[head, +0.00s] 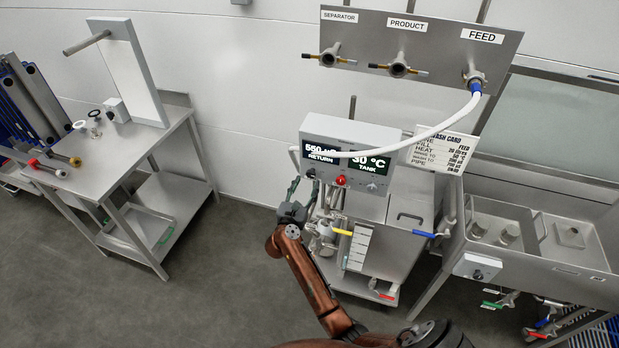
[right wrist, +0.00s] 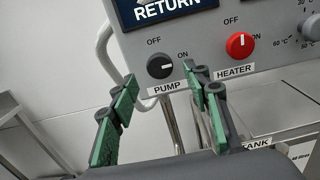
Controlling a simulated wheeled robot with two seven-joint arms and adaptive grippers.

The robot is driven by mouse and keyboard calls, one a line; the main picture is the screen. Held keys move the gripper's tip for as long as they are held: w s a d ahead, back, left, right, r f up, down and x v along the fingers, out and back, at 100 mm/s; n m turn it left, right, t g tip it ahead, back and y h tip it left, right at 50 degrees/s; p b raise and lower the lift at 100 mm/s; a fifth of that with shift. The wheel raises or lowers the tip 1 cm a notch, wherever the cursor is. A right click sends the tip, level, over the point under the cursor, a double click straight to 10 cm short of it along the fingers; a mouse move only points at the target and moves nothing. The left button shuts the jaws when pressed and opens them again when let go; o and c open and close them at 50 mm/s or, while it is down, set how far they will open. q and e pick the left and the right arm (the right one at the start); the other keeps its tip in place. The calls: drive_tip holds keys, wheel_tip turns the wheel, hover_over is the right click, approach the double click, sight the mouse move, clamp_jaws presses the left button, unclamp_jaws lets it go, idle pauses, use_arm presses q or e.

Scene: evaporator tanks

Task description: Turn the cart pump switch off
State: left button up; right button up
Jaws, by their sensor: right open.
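The pump switch (right wrist: 160,66) is a black round knob on the cart's grey control box (head: 352,133). Its white mark points right, toward the ON label; OFF is printed above it. The PUMP label (right wrist: 167,88) is just below the knob. My right gripper (right wrist: 165,93) is open and empty, its green-padded fingers spread below and in front of the knob, apart from it. In the head view my right gripper (head: 304,190) is at the box's lower left corner, where the knob is too small to read. My left gripper is not in view.
The red heater knob (right wrist: 240,45) is close right of the pump switch. A white hose (head: 430,133) crosses the box front in the head view. Valves with yellow (head: 342,232) and blue (head: 423,234) handles are below. A steel table (head: 120,160) stands left; floor between is clear.

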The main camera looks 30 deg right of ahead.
sight(310, 176)
drive_tip(key=x, duration=0.2)
drive_tip(key=shift+w+d, duration=0.25)
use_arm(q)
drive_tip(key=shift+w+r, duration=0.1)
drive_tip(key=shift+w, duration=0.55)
use_arm(e)
drive_tip(key=shift+w+d, duration=0.4)
drive_tip(key=shift+d, duration=0.15)
drive_tip(key=shift+c, duration=0.4)
drive_tip(key=c, duration=1.1)
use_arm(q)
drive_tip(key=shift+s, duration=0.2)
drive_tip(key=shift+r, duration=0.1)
